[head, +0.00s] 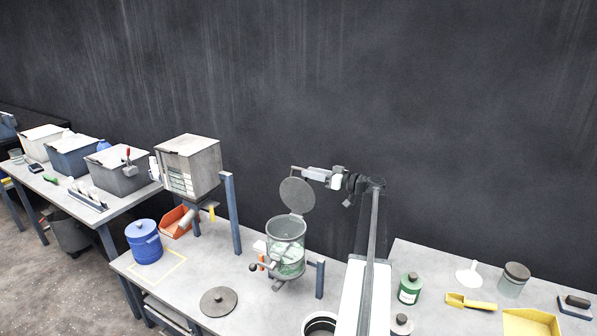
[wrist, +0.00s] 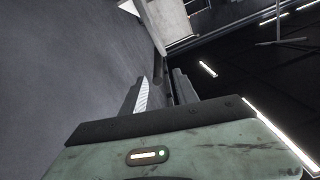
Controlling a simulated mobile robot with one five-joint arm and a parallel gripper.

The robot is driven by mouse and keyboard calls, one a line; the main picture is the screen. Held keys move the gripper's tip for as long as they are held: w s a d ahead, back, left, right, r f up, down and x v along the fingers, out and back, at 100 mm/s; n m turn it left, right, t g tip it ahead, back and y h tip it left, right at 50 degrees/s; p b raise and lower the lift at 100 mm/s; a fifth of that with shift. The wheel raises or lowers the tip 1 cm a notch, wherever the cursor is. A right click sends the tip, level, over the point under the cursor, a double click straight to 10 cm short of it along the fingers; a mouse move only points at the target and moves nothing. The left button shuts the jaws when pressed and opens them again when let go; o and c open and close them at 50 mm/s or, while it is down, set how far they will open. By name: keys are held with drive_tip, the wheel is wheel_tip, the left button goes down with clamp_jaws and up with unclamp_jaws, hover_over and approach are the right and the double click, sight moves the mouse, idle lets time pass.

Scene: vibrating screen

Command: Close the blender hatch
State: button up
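The blender (head: 287,258) is a clear glass vessel in a grey metal frame on the middle bench, with pale green contents. Its hatch, a round grey lid (head: 297,195), stands open, nearly upright above the vessel's rim. My gripper (head: 296,169) is just above the hatch's top edge, reaching in from the right; I cannot tell whether it touches the hatch. In the wrist view my gripper's two fingers (wrist: 161,92) are a little apart with nothing visible held between them. The hatch does not show clearly in the wrist view.
A blue canister (head: 143,243), an orange bin (head: 178,222) and a grey box on a post (head: 190,168) stand left of the blender. A loose round lid (head: 218,302) lies in front. A green jar (head: 410,288) and yellow scoop (head: 470,302) are right of my arm.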

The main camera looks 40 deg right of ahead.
sight(300, 169)
drive_tip(key=x, duration=0.5)
drive_tip(key=shift+w, duration=0.25)
clamp_jaws()
idle(1.0)
